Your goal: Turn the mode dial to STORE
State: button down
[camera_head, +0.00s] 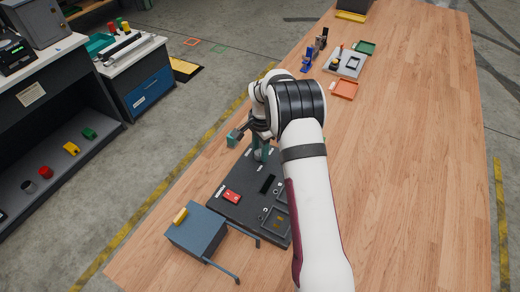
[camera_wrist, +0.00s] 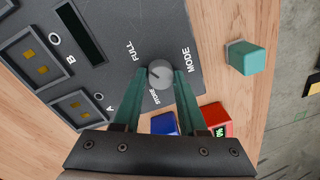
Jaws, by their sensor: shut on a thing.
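The mode dial is a round grey knob (camera_wrist: 160,74) on a dark panel (camera_wrist: 110,20). In the wrist view, the words FULL, STORE and MODE are printed around it. My gripper (camera_wrist: 157,76) has its two green fingers on opposite sides of the knob, closed on it. A small mark shows near the knob's edge on the FULL and STORE side; which word it points to is unclear. In the head view, my gripper (camera_head: 262,150) is at the far end of the panel (camera_head: 228,212), and the dial is mostly hidden by the fingers.
The panel has a dark display slot (camera_wrist: 80,31) and square bays marked A and B. A grey-blue box (camera_head: 197,232) stands front left. The table's right side (camera_head: 420,150) is clear.

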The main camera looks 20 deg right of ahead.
jog(key=n, duration=0.5)
jog(key=shift+w+n, duration=0.1)
jog(key=shift+n, duration=0.3)
jog(key=n, duration=1.2)
jog(key=shift+w+n+g, duration=0.1)
jog(key=shift+n+g, duration=0.2)
jog(key=shift+g, duration=0.1)
jog(key=n, duration=0.5)
jog(key=shift+a, duration=0.1)
jog(key=shift+n, duration=0.4)
jog(key=shift+c, duration=2.3)
grip_release()
